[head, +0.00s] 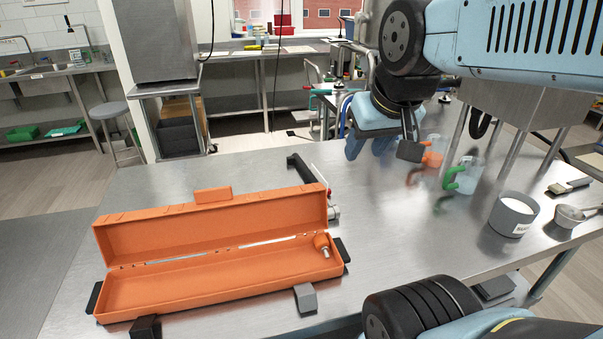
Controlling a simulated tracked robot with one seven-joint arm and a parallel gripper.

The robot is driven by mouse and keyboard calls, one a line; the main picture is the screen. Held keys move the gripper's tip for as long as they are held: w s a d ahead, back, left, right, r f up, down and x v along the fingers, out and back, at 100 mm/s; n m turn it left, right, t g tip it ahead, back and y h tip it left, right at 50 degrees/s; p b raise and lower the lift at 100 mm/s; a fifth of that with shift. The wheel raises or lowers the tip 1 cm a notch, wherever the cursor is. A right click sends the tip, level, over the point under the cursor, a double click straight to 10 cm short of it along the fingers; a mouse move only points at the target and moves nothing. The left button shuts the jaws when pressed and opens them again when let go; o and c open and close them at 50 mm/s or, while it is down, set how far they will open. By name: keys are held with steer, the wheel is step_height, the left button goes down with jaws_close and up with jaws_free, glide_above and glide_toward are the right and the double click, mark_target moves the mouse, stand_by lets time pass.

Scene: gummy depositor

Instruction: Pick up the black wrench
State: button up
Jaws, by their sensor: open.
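A long black bar (305,171) lies on the metal table just behind the right end of the open orange case. It may be the black wrench; its lower end is hidden by the case lid, so I cannot make out jaws. The orange case (220,284) lies open on the table, with an orange-and-silver piece (322,246) at its right end. My gripper (408,149) is open, above the table to the right of the black bar and clearly apart from it. Part of it is hidden behind my arm.
Two clear jugs, one with an orange handle (431,157) and one with a green handle (464,178), stand close to my gripper. A labelled grey pot (513,214) and a metal scoop (570,215) stand at the right. The table's middle is clear.

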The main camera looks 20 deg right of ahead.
steer(key=shift+o, duration=0.9)
steer(key=shift+w, duration=0.1)
steer(key=shift+o, duration=0.6)
steer(key=shift+w, duration=0.3)
steer(key=n+g, duration=0.1)
glide_above(311, 175)
steer(key=s, duration=0.6)
step_height(311, 175, down, 14)
steer(key=shift+x, duration=6.7)
